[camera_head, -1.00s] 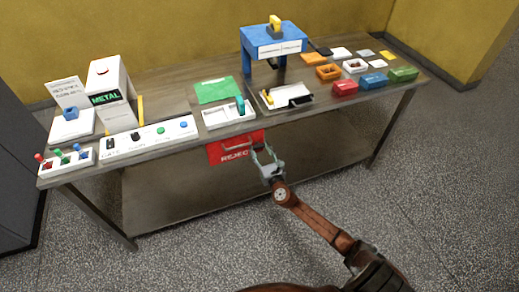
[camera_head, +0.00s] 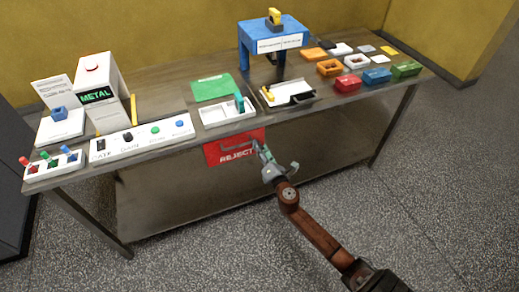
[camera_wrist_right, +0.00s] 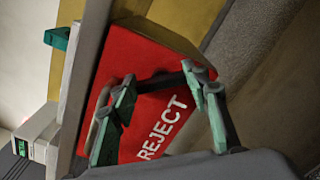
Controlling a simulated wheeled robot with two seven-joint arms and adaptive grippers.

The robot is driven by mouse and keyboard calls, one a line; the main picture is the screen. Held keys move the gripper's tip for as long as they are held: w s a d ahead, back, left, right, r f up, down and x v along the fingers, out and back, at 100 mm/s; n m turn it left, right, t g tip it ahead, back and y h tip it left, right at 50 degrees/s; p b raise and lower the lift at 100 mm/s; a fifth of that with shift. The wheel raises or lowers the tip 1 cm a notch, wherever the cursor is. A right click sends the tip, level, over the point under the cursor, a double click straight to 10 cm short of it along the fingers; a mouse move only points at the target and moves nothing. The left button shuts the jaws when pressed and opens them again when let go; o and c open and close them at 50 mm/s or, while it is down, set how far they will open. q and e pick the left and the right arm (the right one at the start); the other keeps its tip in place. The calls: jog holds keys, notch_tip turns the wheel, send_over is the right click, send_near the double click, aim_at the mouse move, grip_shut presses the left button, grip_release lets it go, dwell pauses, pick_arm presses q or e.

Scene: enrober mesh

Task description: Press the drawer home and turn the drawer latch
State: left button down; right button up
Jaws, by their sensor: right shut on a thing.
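The red drawer marked REJECT (camera_head: 224,156) hangs under the front edge of the table. It also shows in the right wrist view (camera_wrist_right: 145,50), tilted by the camera angle. A dark bar handle (camera_wrist_right: 160,83) crosses its front. My right gripper (camera_head: 262,150) is at the right end of the drawer front, shut on the handle; its green-grey fingers show in the wrist view (camera_wrist_right: 160,95). A teal upright piece (camera_head: 240,103) stands at the right of the white tray above the drawer; I cannot tell whether it is the latch. My left gripper is out of view.
The table (camera_head: 160,150) carries a white button panel (camera_head: 140,138), a METAL box (camera_head: 97,80), a white tray (camera_head: 215,114), a blue stand (camera_head: 272,33) and several coloured blocks at the right. The floor in front is clear.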

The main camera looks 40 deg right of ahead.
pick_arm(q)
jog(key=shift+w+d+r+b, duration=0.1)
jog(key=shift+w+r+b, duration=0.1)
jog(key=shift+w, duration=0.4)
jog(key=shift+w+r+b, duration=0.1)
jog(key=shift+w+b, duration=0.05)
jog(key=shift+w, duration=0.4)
pick_arm(e)
jog(key=shift+f+m, duration=0.15)
jog(key=shift+m, duration=3.35)
jog(key=o, duration=1.2)
jog(key=shift+c, duration=0.2)
